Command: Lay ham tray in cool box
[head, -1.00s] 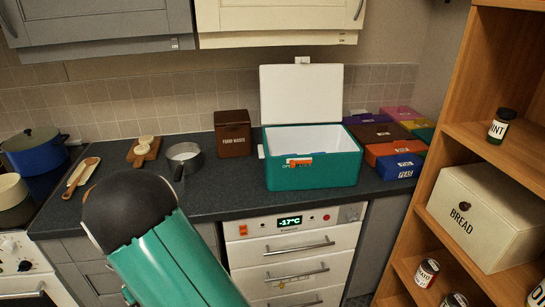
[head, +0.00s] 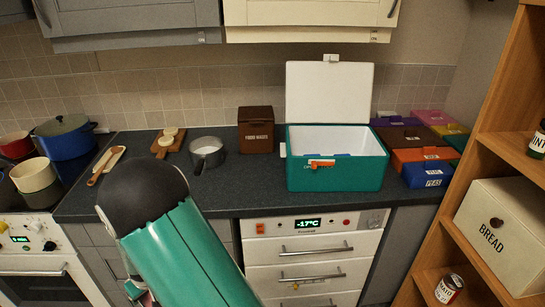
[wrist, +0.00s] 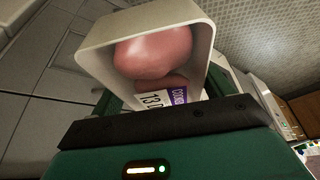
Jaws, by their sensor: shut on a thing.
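The ham tray (wrist: 160,50) shows in the wrist view as a pale, deep tray with pink ham in it. A white and purple label with "13" lies at its near end. My gripper (wrist: 165,125) is shut on the tray; its fingertips are mostly hidden behind its dark front edge. In the head view my green arm hides most of the gripper, low at left, in front of the counter. The cool box (head: 335,176) is teal and stands on the counter right of the arm. Its white lid (head: 328,92) is raised against the wall. Something blue lies inside.
A brown food waste box (head: 256,130) stands left of the cool box, and coloured boxes (head: 425,160) stand close on its right. A saucepan (head: 207,153) and boards sit at left. The wooden shelf (head: 500,150) bounds the right side. Counter in front of the saucepan is clear.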

